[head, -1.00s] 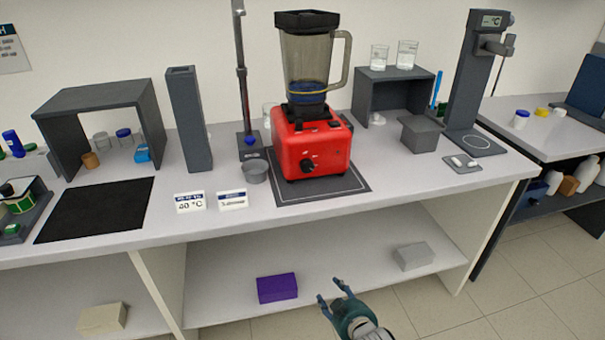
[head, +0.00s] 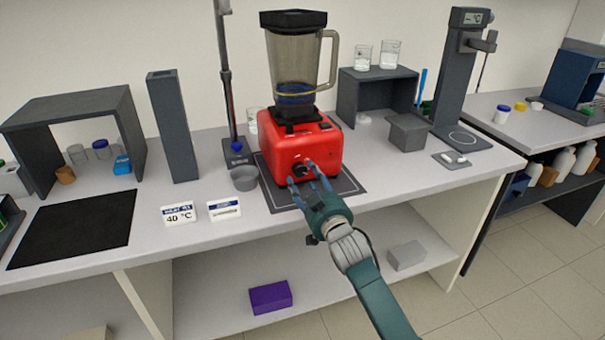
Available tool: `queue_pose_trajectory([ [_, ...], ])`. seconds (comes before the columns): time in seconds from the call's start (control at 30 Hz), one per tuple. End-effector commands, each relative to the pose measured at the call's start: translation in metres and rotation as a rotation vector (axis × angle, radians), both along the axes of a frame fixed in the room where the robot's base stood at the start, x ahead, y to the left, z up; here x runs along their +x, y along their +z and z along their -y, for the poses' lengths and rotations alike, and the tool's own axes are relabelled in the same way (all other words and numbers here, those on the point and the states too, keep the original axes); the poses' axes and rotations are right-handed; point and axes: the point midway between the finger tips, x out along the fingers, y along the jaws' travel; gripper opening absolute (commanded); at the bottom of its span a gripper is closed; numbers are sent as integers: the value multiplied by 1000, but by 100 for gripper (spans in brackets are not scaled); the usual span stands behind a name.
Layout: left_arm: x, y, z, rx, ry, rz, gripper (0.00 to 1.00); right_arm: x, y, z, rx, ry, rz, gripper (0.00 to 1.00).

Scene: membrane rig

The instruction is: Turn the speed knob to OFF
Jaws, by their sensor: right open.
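The red blender base (head: 322,150) stands on a dark mat on the bench, with a grey see-through jug (head: 292,70) on top. The black speed knob (head: 299,168) is on the front face of the base, partly hidden by my fingers. My right gripper (head: 302,182) is in front of the knob, its two fingers spread and pointing at the base. It is open, and I cannot tell whether a fingertip touches the knob. The knob's marks are too small to read. My left gripper is not in view.
A small grey bowl (head: 244,178) and two label cards, one reading 40 °C (head: 179,214), stand left of the blender. A metal stand (head: 236,150) rises behind the bowl. A grey block (head: 409,132) stands to the right.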

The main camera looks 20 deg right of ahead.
Motion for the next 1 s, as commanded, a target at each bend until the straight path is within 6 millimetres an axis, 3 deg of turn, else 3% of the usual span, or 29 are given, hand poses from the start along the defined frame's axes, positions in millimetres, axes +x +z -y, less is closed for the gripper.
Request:
queue_pose_trajectory([
  [0.2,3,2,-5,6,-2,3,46,25,0,-1,0,0,0,51],
  [0.57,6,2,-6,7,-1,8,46,30,0,-2,0,1,0,51],
  [0.8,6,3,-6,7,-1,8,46,30,0,-2,0,1,1,6],
  [1.0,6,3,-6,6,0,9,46,30,1,-2,-7,1,2,6],
])
